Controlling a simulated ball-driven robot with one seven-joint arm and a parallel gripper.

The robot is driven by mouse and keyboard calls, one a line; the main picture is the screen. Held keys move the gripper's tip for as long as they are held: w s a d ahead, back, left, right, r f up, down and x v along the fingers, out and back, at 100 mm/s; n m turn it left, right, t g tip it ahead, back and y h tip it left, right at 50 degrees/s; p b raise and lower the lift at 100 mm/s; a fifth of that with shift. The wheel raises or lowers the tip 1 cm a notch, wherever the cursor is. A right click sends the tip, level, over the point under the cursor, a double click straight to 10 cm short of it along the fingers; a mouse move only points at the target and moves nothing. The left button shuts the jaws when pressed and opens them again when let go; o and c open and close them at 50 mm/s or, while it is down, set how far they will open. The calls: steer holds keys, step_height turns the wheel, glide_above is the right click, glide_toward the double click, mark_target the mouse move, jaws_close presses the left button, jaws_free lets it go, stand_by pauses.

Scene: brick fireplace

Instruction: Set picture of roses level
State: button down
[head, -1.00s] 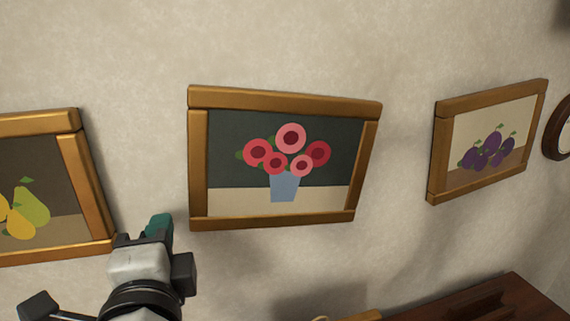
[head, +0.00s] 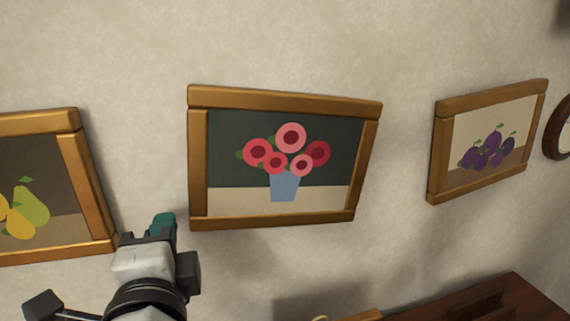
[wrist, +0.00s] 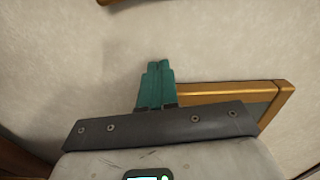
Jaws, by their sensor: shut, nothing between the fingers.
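The picture of roses (head: 283,100) hangs in a gold-brown frame on the wall, in the middle of the head view. Its top edge drops to the right, while the neighbouring frames' top edges rise to the right; it looks tilted, right side low. My gripper (head: 163,224) is left of and below the frame's lower left corner, in the gap beside the pears picture. In the wrist view, my gripper's teal fingers (wrist: 157,84) are together and empty. A gold frame edge (wrist: 225,88) shows right of them there; I cannot tell which picture it belongs to.
A pears picture (head: 84,190) hangs close at the left, beside my gripper. A plums picture (head: 490,100) and a round-framed object (head: 553,135) hang at the right. A dark wooden surface (head: 520,292) is at the lower right. Bare wall lies below the roses.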

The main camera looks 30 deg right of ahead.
mark_target(191, 220)
steer(key=shift+s+d+b, duration=0.15)
steer(key=shift+s+d, duration=0.05)
steer(key=shift+d, duration=0.6)
steer(key=shift+s+d+b, duration=0.15)
steer(key=shift+s+d, duration=0.05)
steer(key=shift+d, duration=0.6)
stand_by(1.4)
steer(key=shift+a, duration=0.15)
steer(key=shift+w+a+b, duration=0.2)
steer(key=shift+a+b, duration=0.6)
steer(key=shift+a, duration=0.1)
steer(key=b+v, duration=0.3)
steer(key=v, duration=0.5)
stand_by(0.5)
